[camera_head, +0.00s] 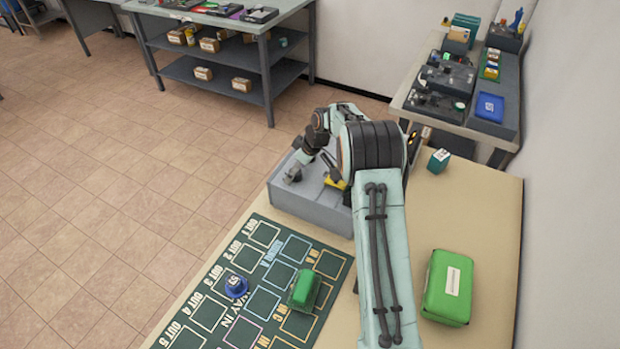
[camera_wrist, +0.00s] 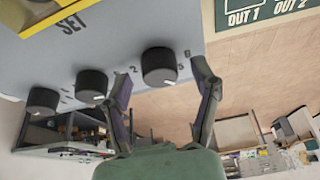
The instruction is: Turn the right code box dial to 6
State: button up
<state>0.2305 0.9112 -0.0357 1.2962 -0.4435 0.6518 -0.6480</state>
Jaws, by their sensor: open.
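The grey code box (camera_head: 310,208) stands at the far end of the tan table, partly hidden by my arm. In the wrist view its face (camera_wrist: 110,45) carries a row of black dials: a left one (camera_wrist: 43,101), a middle one (camera_wrist: 92,85) and a right one (camera_wrist: 160,66). The right dial has a white pointer mark toward its lower right; printed digits around it are small and partly hidden. My gripper (camera_wrist: 164,75) is open, with one finger on each side of this right dial. Gaps show between fingers and dial, and I see no contact.
A dark green mat (camera_head: 215,270) with marked squares holds a blue round object (camera_head: 236,286) and a green block (camera_head: 305,289).

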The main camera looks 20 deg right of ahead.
jog(key=m+h, duration=0.1)
jog(key=m, duration=0.2)
jog(key=m+t+h, duration=0.1)
jog(key=m, duration=0.2)
jog(key=shift+a+m, duration=0.2)
jog(key=shift+m, duration=0.2)
jog(key=m+h, duration=0.1)
jog(key=m, duration=0.2)
jog(key=m+h, duration=0.1)
jog(key=m, duration=0.2)
jog(key=shift+a+h, duration=0.15)
jog(key=shift+h, duration=0.15)
jog(key=v, duration=0.6)
jog(key=shift+r, duration=0.15)
jog(key=s+r+t, duration=0.2)
jog(key=s+r, duration=0.2)
jog(key=r, duration=1)
jog(key=s+a+r+n, duration=0.1)
jog(key=s, duration=0.7)
jog(key=s+a+r+n+g+y, duration=0.1)
jog(key=s, duration=0.8)
jog(key=shift+a+r, duration=0.2)
jog(key=shift+r, duration=0.1)
